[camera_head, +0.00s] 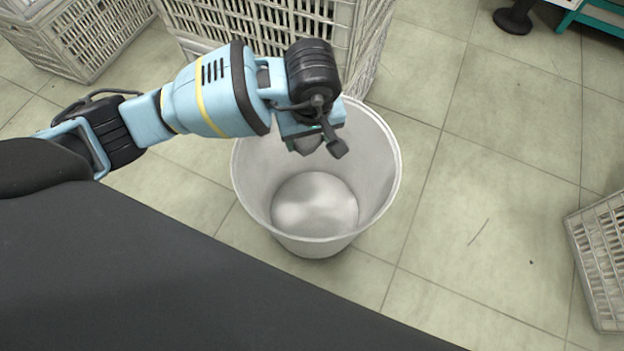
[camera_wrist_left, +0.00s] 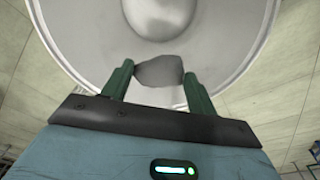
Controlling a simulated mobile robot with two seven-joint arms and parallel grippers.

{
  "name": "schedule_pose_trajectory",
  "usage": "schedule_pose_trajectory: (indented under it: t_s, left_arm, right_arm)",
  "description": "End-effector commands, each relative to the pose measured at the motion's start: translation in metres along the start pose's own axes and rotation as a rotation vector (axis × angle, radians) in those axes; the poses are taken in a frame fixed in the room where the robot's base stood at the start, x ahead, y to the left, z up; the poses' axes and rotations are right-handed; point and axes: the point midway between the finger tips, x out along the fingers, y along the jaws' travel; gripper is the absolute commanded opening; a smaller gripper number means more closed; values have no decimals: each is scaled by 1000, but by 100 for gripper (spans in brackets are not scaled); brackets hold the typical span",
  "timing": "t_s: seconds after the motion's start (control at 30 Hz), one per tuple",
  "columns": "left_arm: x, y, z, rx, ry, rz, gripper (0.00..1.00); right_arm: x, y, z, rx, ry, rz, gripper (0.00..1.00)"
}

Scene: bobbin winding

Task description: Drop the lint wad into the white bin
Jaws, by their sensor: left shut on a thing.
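The white bin (camera_head: 380,190) stands open on the tiled floor in the middle of the head view. Its pale inside fills the upper part of the left wrist view (camera_wrist_left: 80,45). My left gripper (camera_head: 322,147) is over the far part of the bin's mouth, pointing down. It is shut on the grey lint wad (camera_wrist_left: 158,71), which sits between the two green fingers in the left wrist view. In the head view the lint wad (camera_head: 307,144) shows only partly beneath the gripper. My right gripper is not in view.
White slatted crates stand behind the bin (camera_head: 270,25), at the upper left (camera_head: 85,40) and at the right edge (camera_head: 602,250). A dark round foot (camera_head: 513,20) and a teal frame (camera_head: 590,20) are at the top right. The floor right of the bin is clear.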

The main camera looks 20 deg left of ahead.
Motion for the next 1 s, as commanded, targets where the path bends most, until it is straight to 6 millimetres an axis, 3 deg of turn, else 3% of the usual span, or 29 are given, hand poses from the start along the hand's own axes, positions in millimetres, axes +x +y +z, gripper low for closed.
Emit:
schedule_pose_trajectory:
  t_s: [0.27, 0.7, 1.0]
  left_arm:
    - [10, 0, 2, 1, -1, -1, 37]
    - [55, 0, 7, 1, -2, -2, 37]
    - [59, 0, 8, 1, 1, 0, 37]
  right_arm:
    - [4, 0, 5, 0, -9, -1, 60]
    - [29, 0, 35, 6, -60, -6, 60]
    - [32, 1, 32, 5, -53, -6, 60]
